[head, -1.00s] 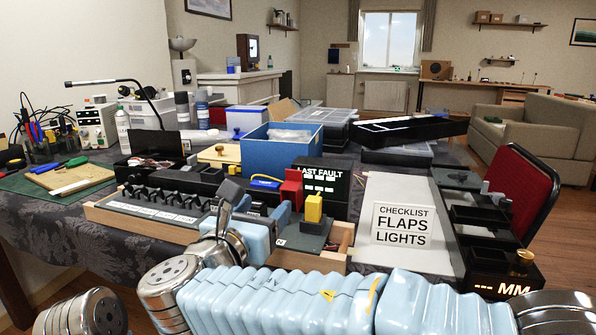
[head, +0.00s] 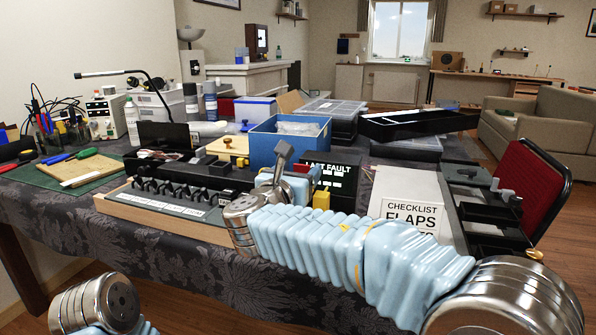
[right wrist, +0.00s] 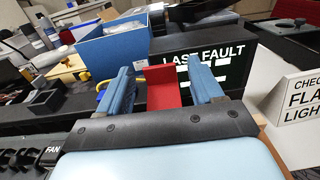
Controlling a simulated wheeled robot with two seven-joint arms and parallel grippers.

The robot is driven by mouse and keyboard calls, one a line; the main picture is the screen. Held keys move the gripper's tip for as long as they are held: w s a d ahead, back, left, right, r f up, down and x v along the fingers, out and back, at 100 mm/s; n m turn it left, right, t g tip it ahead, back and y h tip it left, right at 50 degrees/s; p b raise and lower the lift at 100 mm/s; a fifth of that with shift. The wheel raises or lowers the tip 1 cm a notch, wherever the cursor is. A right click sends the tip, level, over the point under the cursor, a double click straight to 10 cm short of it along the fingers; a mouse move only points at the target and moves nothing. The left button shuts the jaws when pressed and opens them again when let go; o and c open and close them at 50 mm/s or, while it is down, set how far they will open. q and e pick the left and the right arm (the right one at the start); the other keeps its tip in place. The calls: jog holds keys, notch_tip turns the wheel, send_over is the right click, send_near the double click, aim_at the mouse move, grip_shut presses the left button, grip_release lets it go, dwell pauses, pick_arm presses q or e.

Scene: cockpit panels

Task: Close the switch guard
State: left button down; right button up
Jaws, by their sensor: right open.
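The red switch guard (head: 315,172) stands upright on the panel in front of the black LAST FAULT box (head: 334,168). It is partly hidden by my right arm in the head view. In the right wrist view, the red guard (right wrist: 163,87) shows between the two blue fingers of my right gripper (right wrist: 163,85), which are apart with nothing held. I cannot tell whether either finger touches it. My left gripper is out of view.
A wooden-framed row of black switches (head: 170,202) lies left of my right gripper. A blue bin (head: 277,150) stands behind. The checklist sign (head: 408,214) and black trays (head: 492,212) are to the right. A dark patterned cloth (head: 170,265) covers the clear front table edge.

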grip_shut()
dwell(0.4)
jog(key=shift+a, duration=0.1)
